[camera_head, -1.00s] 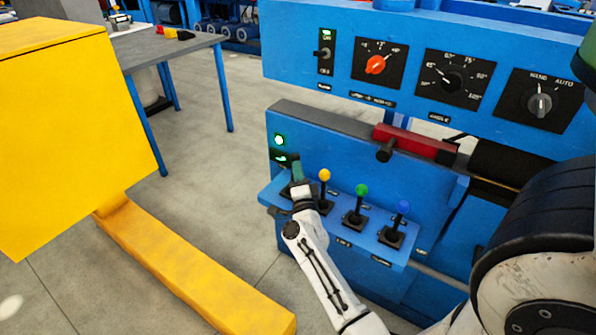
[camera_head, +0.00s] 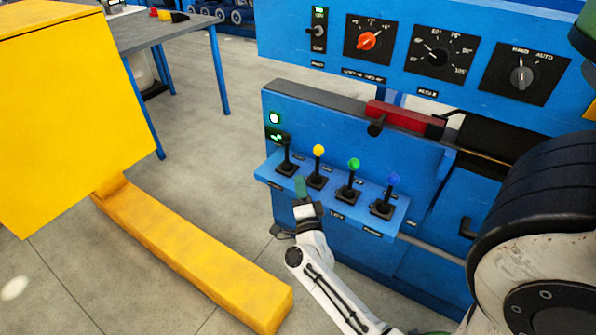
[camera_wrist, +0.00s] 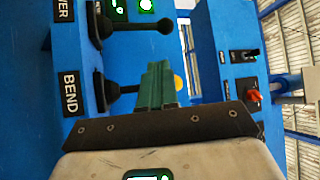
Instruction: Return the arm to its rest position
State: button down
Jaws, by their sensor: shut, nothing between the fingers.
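My gripper (camera_head: 301,186) shows at the end of my white arm in the head view, in front of the blue lever shelf. Its green fingers are shut with nothing between them; they also show in the wrist view (camera_wrist: 155,85). The fingers are near the black lever (camera_head: 287,152) and the yellow-knobbed lever (camera_head: 318,160). I see no contact with either. In the wrist view the yellow knob (camera_wrist: 178,82) is partly behind the fingers, and a label reading BEND (camera_wrist: 69,92) is at the left.
The blue panel above carries a switch (camera_head: 319,31), a red knob (camera_head: 367,41) and two dark dials. Green-knobbed (camera_head: 353,172) and blue-knobbed levers (camera_head: 390,190) stand to the right. A yellow beam (camera_head: 195,260) lies on the left. Floor between is clear.

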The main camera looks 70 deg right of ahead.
jog(key=shift+s+a+f, duration=0.15)
jog(key=shift+s+a, duration=0.1)
jog(key=shift+a, duration=0.2)
dwell(0.4)
